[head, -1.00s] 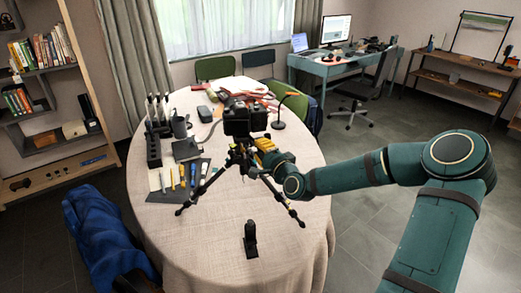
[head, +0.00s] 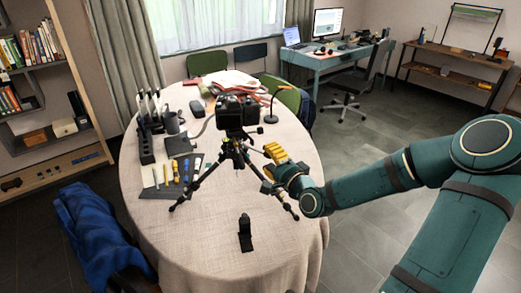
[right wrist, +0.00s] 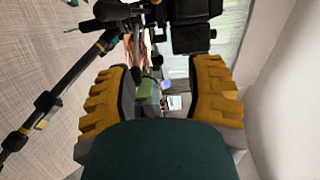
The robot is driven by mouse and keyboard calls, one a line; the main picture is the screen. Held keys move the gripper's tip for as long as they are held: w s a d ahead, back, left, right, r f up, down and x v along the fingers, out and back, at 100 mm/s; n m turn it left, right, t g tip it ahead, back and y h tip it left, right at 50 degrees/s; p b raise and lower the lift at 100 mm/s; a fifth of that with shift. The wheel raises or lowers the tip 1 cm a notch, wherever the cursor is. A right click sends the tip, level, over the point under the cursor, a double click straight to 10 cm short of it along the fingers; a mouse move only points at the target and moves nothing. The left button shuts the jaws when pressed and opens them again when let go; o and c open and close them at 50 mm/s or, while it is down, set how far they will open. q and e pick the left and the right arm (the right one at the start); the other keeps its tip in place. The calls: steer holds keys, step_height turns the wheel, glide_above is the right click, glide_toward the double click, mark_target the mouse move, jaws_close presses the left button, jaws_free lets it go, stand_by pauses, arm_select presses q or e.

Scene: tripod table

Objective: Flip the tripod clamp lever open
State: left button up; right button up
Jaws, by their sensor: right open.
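A black tripod (head: 232,158) stands with its legs spread on the cloth-covered table (head: 205,240), with a black camera (head: 236,112) on top. The clamp lever is too small to make out for certain. My right gripper (head: 277,158), with yellow fingers, is open and empty just right of the tripod, apart from its centre. In the right wrist view its fingers (right wrist: 160,85) are spread wide with nothing between them. There the tripod leg (right wrist: 62,85) runs down the left and the camera (right wrist: 190,28) is at the top. My left gripper is not in view.
Pens and tools on a dark mat (head: 172,192), and a black holder (head: 146,150), lie left of the tripod. A small black stand (head: 245,235) is in front. A desk lamp (head: 271,117) and papers (head: 235,83) are behind. The table's front is otherwise clear.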

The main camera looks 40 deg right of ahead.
mark_target(253, 141)
steer(key=shift+s, duration=1.55)
steer(key=shift+c, duration=1.4)
steer(key=w+n, duration=0.4)
steer(key=n, duration=0.2)
steer(key=w+n, duration=0.5)
steer(key=n, duration=0.1)
steer(key=w+n+b, duration=0.1)
steer(key=w+n, duration=0.3)
steer(key=n, duration=0.1)
steer(key=shift+w+d+r+n, duration=0.2)
steer(key=shift+r+n, duration=0.1)
steer(key=shift+n, duration=0.1)
steer(key=shift+s, duration=0.1)
jaws_close()
